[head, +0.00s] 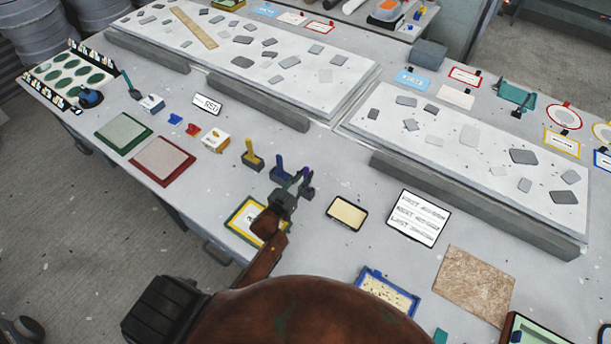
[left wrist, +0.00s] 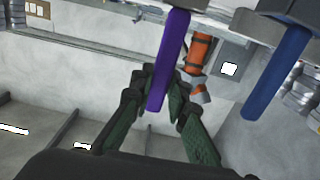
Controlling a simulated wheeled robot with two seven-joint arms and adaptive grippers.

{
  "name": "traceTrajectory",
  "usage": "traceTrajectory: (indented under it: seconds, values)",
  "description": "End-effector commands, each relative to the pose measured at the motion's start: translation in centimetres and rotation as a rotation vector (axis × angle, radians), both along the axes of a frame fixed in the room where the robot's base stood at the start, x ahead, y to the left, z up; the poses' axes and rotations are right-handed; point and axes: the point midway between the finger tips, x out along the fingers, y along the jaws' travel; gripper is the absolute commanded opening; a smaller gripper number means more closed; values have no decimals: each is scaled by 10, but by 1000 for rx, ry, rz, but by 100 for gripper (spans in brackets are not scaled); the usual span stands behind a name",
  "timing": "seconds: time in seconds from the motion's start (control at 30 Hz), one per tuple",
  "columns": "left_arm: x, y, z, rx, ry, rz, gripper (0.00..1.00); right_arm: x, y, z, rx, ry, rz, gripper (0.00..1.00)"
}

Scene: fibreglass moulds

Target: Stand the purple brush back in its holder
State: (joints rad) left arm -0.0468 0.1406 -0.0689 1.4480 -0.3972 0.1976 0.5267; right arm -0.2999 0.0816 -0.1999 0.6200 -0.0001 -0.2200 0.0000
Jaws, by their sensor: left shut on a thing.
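The purple brush (left wrist: 170,60) runs down between the dark green fingers of my left gripper (left wrist: 160,104), which is shut on its handle. In the head view, my left gripper (head: 297,187) is at the right end of the row of brush holders, and only a little purple shows there. A grey block (left wrist: 205,8), which looks like the holder, is at the brush's far end in the left wrist view. I cannot tell whether the brush is seated in it or just against it. My right gripper is not in view.
A blue brush (head: 281,168) and a yellow brush (head: 252,153) stand in holders just left of my left gripper. A yellow-framed card (head: 236,226) lies under my forearm. A black-rimmed tray (head: 347,213) and a white sign (head: 416,218) lie to the right.

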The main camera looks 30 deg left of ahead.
Motion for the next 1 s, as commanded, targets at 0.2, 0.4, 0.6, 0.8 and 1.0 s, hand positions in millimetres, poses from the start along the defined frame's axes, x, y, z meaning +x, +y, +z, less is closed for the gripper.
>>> traceTrajectory:
  seconds: [0.2,0.4,0.6,0.8,1.0]
  values:
    - [0,0,1,-1,-1,0,0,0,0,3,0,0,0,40]
    - [0,0,0,-1,-1,0,0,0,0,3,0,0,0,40]
    - [0,0,0,0,0,0,26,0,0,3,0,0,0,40]
    - [0,0,0,0,0,0,35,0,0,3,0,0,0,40]
    - [-1,0,0,0,1,0,35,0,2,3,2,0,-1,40]
